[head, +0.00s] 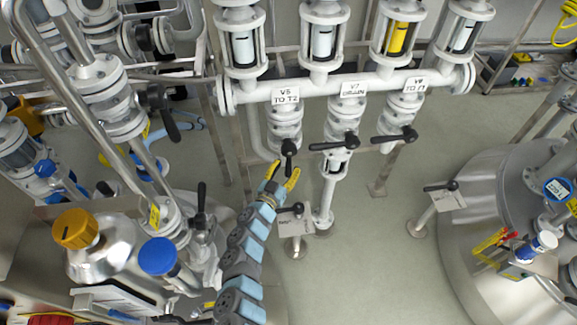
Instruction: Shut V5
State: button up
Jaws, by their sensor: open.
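V5 (285,131) is the left valve under the white horizontal manifold pipe, below a label that reads V5. Its black lever (288,156) points down the picture, along the line of its pipe. My gripper (284,173), with yellow fingers, is open just below the lever's end. One finger is to the left of the lever and the other to its lower right. The lever's tip is close to the fingers; I cannot tell whether they touch. The pipe below V5 is partly hidden.
V7 (343,135) and V9 (400,134) stand to the right, their black levers pointing left across their pipes. Steel vessels flank both sides. The floor (370,265) between is clear.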

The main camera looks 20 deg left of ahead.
jog(key=shift+w+d, duration=0.1)
jog(key=shift+w, duration=0.7)
grip_shut()
